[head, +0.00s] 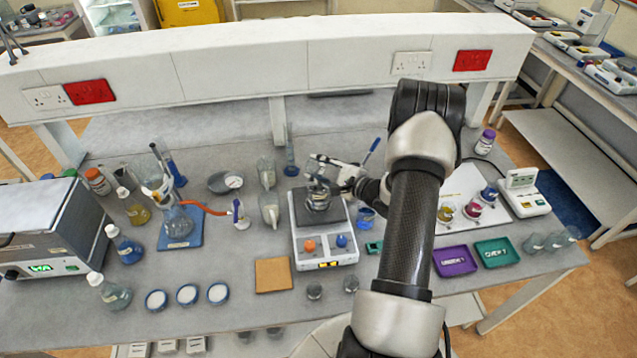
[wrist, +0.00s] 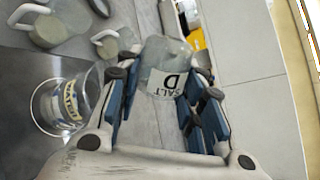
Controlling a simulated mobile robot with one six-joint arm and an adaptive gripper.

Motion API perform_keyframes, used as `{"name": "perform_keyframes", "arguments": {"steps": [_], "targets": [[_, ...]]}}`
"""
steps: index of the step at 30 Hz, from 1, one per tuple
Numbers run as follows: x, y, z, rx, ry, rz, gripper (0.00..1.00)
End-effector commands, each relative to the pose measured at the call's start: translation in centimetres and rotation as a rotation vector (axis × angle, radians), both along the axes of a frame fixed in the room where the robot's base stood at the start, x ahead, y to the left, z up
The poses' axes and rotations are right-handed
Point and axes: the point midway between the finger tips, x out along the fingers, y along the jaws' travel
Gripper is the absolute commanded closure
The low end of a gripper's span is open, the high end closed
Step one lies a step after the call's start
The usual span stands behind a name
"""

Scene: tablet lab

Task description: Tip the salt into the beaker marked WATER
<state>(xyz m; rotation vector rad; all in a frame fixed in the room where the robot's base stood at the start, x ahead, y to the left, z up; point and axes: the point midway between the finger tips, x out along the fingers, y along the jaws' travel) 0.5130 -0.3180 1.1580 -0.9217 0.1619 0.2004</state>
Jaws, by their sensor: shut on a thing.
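My gripper (head: 338,177) is shut on a small clear glass container labelled SALT D (wrist: 166,68). In the wrist view it sits between the blue-padded fingers (wrist: 165,95), its label upside down. In the head view, the salt container (head: 320,166) is held above the dark plate, close over the clear beaker (head: 318,198). The beaker marked WATER (wrist: 64,104) stands on the dark plate in the wrist view, left of the fingers and apart from the salt container. I cannot tell the container's exact tilt or see salt falling.
The beaker stands on a white stirrer (head: 325,250) with orange and blue knobs. A flask with a red tube (head: 178,222) stands on a blue base to the left. A brown square mat (head: 273,275) lies in front. Purple (head: 455,261) and green trays (head: 496,252) lie to the right.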

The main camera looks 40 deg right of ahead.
Motion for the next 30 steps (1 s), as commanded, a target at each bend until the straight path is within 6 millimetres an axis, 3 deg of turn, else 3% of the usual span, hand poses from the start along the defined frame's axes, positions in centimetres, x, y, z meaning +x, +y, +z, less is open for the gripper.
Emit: {"name": "perform_keyframes", "arguments": {"steps": [23,26,30], "targets": [[0.0,-0.2,-0.1,0.085,-0.006,0.0,0.75],[0.1,0.1,-0.1,-0.017,-0.001,0.002,0.75],[0.1,0.7,-2.3,-0.263,0.017,0.001,0.75]]}}
